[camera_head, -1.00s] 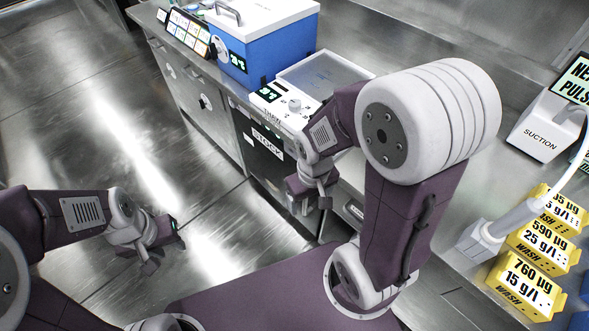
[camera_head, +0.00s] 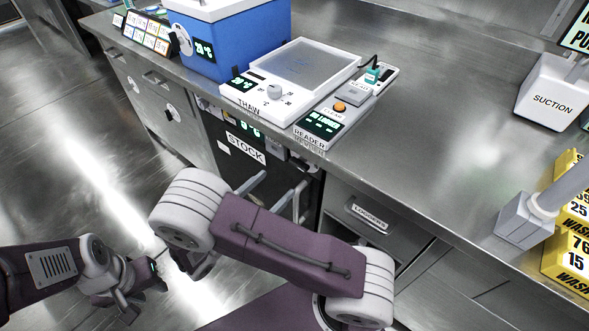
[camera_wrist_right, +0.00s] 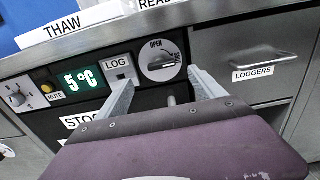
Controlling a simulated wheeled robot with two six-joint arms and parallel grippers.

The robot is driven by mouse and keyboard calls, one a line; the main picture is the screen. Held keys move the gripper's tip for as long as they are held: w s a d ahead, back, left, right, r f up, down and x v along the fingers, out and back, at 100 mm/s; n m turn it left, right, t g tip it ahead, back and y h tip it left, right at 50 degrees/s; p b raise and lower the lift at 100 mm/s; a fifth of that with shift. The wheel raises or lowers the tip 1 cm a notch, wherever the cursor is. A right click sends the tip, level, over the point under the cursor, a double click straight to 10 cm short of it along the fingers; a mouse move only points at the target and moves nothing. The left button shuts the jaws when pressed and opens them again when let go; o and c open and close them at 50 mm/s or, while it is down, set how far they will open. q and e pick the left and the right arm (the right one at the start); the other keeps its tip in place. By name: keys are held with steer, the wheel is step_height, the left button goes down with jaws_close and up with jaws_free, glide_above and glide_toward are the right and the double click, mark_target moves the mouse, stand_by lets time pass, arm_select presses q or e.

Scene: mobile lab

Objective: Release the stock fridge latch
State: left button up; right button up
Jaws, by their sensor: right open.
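The black stock fridge (camera_head: 228,166) is built in under the counter, with a white STOCK label. In the right wrist view its control strip shows a 5 °C display (camera_wrist_right: 78,80), a LOG port and a round latch (camera_wrist_right: 160,62) marked OPEN with a grey handle. My right gripper (camera_head: 273,188) is in front of the fridge, open and empty. In the right wrist view its fingertips (camera_wrist_right: 162,76) lie either side of the latch; contact cannot be told. In the head view the latch is mostly hidden. My left gripper (camera_head: 128,290) hangs over the floor at lower left; its jaw opening is unclear.
A thaw plate (camera_head: 290,75), a reader (camera_head: 335,115) and a blue box (camera_head: 230,45) stand on the counter above. A LOGGERS drawer (camera_head: 355,210) is right of the fridge. Yellow wash boxes (camera_head: 572,255) and a suction unit (camera_head: 545,95) are at right.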

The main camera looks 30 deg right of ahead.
mark_target(296, 166)
steer(key=b+x, duration=0.2)
steer(key=x, duration=0.6)
steer(key=shift+d+f+b, duration=0.15)
steer(key=shift+d+b, duration=0.1)
steer(key=shift+b, duration=0.1)
steer(key=shift+w+d, duration=0.15)
steer(key=shift+d, duration=0.15)
